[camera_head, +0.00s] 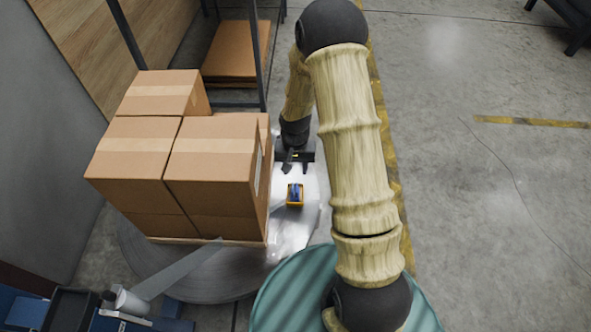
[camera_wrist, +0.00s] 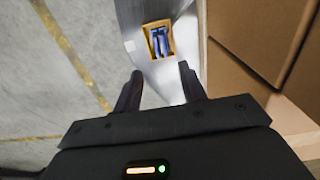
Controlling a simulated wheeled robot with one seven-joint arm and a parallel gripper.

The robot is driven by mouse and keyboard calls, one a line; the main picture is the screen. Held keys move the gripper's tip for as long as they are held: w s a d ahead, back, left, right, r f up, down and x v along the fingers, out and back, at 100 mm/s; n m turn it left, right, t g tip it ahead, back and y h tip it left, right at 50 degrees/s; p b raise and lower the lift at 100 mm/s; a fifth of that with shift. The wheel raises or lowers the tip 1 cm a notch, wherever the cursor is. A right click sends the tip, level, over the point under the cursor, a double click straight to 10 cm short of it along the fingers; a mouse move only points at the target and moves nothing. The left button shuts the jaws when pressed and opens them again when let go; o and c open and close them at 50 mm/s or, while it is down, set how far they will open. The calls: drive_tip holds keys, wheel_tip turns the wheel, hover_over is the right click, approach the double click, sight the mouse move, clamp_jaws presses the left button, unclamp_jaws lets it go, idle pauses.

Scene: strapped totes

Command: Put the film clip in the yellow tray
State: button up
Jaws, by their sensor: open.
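A small yellow tray (camera_head: 294,205) sits on the shiny metal surface right of the stacked boxes. A blue clip (camera_head: 295,191), which looks like the film clip, is inside it. In the wrist view the blue clip (camera_wrist: 160,42) lies within the walls of the yellow tray (camera_wrist: 147,40), with nothing gripping it. My gripper (camera_head: 296,170) is just beyond the tray in the head view. In the wrist view my gripper (camera_wrist: 160,71) has its fingers spread and empty, apart from the tray and clip.
Stacked cardboard boxes (camera_head: 212,160) stand close on the left of the tray; in the wrist view a box (camera_wrist: 262,35) is close on the right. A loose translucent strap (camera_head: 180,270) hangs at the front left. A teal round surface (camera_head: 285,295) is in front. Open floor (camera_head: 490,200) lies right.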

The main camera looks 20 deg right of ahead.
idle(0.6)
drive_tip(key=s+r+n+t, duration=0.1)
drive_tip(key=s+r, duration=0.6)
drive_tip(key=r, duration=0.3)
drive_tip(key=s+r+n+t, duration=0.1)
drive_tip(key=s+r+n, duration=0.1)
drive_tip(key=s+r, duration=0.5)
wheel_tip(320, 180, up, 3)
drive_tip(key=shift+s+r+t, duration=0.1)
drive_tip(key=shift+s+t, duration=0.1)
drive_tip(key=shift+t, duration=0.1)
drive_tip(key=p+v, duration=0.2)
drive_tip(key=w+p+v, duration=0.1)
drive_tip(key=p+v, duration=0.1)
drive_tip(key=shift+r, duration=0.15)
drive_tip(key=shift+c, duration=0.5)
